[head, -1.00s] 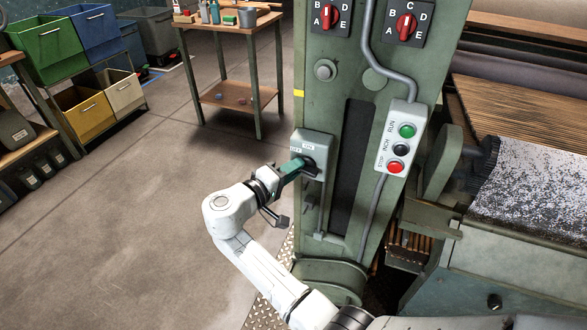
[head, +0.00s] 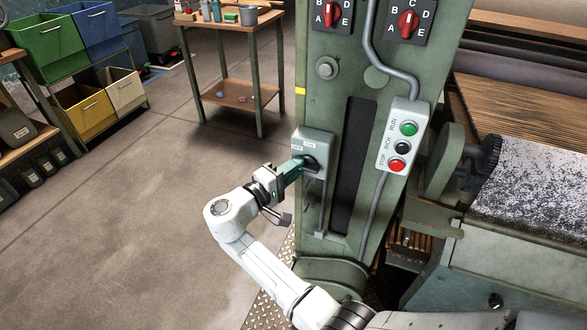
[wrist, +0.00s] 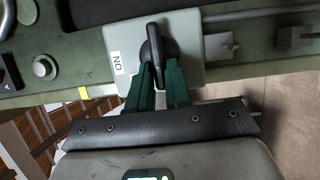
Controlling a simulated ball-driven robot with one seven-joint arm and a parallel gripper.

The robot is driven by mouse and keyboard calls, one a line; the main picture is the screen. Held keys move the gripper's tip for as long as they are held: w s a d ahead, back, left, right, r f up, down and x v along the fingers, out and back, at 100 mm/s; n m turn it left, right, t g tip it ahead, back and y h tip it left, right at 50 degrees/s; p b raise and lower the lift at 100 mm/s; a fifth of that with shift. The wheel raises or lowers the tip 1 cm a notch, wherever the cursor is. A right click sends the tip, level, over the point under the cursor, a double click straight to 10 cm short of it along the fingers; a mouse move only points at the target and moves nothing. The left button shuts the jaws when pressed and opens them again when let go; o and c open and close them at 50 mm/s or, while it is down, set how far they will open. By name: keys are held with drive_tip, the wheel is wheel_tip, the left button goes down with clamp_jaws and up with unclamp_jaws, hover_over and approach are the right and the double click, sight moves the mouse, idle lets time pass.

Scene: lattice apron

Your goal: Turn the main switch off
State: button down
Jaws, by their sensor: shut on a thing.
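A push-button box (head: 398,140) with green, black and red buttons sits right of the switch. Red rotary selectors (head: 331,15) are above. A worktable (head: 232,92) and coloured bins (head: 82,110) stand at the back left. The floor left of my arm is clear.

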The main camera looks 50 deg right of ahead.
drive_tip(key=c, duration=1.1)
unclamp_jaws()
drive_tip(key=shift+s+d+f, duration=0.1)
drive_tip(key=shift+d, duration=0.2)
drive_tip(key=shift+c, duration=0.2)
drive_tip(key=shift+a, duration=0.1)
drive_tip(key=a+b, duration=0.1)
drive_tip(key=a, duration=0.9)
drive_tip(key=shift+w+a, duration=0.3)
drive_tip(key=shift+a, duration=0.1)
drive_tip(key=shift+s, duration=0.1)
drive_tip(key=s+d+f+y+p, duration=0.2)
drive_tip(key=s+f+y, duration=0.35)
drive_tip(key=s, duration=0.25)
drive_tip(key=s+d+f+y+p, duration=0.1)
drive_tip(key=s+d+f+y, duration=0.25)
drive_tip(key=s+f, duration=0.4)
drive_tip(key=s+a+r+t+y+p, duration=0.1)
drive_tip(key=s+a+r+y+p, duration=0.1)
drive_tip(key=s+a+y, duration=0.6)
drive_tip(key=s+a, duration=0.1)
drive_tip(key=s, duration=0.4)
drive_tip(key=shift+s+a+r+t+y+p, duration=0.2)
drive_tip(key=shift+t+y+p, duration=0.1)
drive_tip(key=shift+y+p, duration=0.1)
